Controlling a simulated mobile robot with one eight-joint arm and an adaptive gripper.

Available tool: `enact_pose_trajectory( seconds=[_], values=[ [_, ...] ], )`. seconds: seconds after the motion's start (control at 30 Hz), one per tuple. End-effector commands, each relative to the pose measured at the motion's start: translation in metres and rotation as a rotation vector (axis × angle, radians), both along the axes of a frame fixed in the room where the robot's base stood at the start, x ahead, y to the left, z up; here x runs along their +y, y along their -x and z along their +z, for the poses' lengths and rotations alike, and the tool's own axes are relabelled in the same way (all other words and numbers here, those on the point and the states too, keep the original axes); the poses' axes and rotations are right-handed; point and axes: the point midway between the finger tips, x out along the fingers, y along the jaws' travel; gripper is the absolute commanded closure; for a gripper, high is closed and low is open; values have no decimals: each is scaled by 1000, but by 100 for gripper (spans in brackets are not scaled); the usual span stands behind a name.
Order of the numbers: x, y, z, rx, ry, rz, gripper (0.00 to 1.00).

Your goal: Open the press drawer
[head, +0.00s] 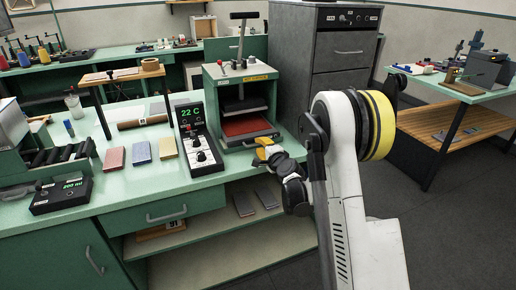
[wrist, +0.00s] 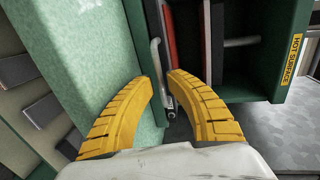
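The green press (head: 212,92) stands on the bench, with a red-topped drawer (head: 246,125) low in its open front. In the wrist view the drawer's red edge (wrist: 170,32) and its pale bar handle (wrist: 158,60) run up the middle of the picture. My gripper (head: 262,150) is at the drawer's front. In the wrist view its yellow fingers (wrist: 161,82) are apart, with the handle's lower end showing in the gap between the tips. I see no clear contact with the handle. The drawer looks shut.
A controller reading 22 C (head: 198,140) stands close to the left of the press. Coloured blocks (head: 141,153) lie farther left on the green bench (head: 95,205). A "HOT SURFACE" label (wrist: 293,60) marks the press. A grey cabinet (head: 335,60) stands behind my arm.

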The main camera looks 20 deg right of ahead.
Motion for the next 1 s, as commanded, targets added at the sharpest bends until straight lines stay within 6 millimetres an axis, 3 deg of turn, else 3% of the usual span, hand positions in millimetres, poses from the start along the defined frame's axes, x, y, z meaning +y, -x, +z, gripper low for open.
enact_pose_trajectory(
  seconds=[0.17, 0.47, 0.53, 1.0],
  values=[
    [1, -16, -3, 0, 1, 1, 82],
    [1, -18, -3, 0, 1, 1, 82],
    [0, -18, -3, 0, 1, 1, 100],
    [1, -23, -3, 1, 1, 1, 100]
  ],
)
